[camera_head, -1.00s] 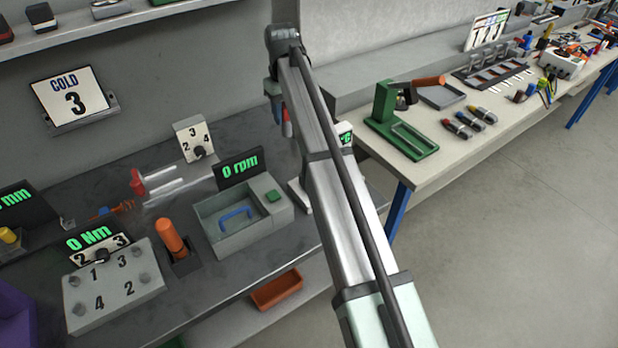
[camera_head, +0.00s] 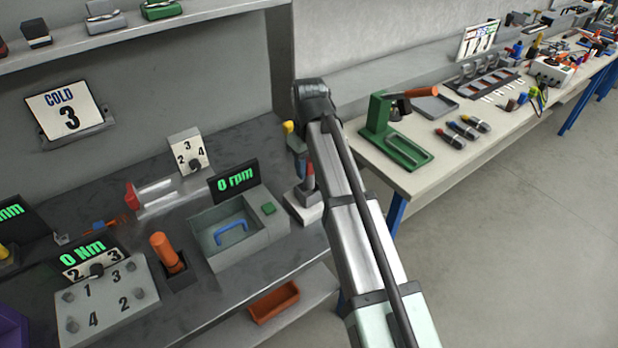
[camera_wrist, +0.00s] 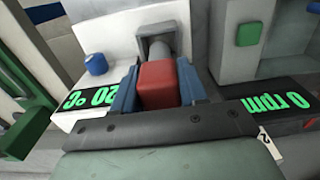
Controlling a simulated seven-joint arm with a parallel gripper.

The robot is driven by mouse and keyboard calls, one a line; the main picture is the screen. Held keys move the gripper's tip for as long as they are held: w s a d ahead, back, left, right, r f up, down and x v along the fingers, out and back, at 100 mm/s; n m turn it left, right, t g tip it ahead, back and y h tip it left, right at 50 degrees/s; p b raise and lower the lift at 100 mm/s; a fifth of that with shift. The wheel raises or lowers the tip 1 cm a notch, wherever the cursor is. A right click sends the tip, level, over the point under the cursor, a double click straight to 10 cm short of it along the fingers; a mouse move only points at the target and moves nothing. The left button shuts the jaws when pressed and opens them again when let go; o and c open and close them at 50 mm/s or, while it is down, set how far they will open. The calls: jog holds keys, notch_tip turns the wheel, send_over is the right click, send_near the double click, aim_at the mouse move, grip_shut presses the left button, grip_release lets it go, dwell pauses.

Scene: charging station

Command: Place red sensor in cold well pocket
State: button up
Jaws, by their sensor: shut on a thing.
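My gripper (camera_wrist: 158,90) has blue fingers shut on the red sensor (camera_wrist: 158,82), whose red block faces the wrist camera. A grey round shaft runs from the sensor toward a grey square pocket (camera_wrist: 147,36) on a white block (camera_wrist: 112,38). The shaft overlaps the pocket's opening; I cannot tell how deep it sits. In the head view the red sensor (camera_head: 309,172) hangs upright over the white block (camera_head: 302,207), partly hidden by my arm. A display reading 20 °C (camera_wrist: 92,97) lies beside the block.
A blue knob (camera_wrist: 96,64) stands beside the pocket. The grey box with the 0 rpm display (camera_head: 237,179) is close by on the left. A green press (camera_head: 395,135) stands on the bench at right. A COLD 3 sign (camera_head: 66,108) hangs on the wall.

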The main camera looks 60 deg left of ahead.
aim_at(309, 177)
jog(key=shift+f, duration=2.1)
jog(key=shift+f, duration=0.1)
jog(key=o, duration=1.1)
jog(key=shift+c, duration=0.2)
notch_tip(309, 177, up, 12)
jog(key=shift+r, duration=0.15)
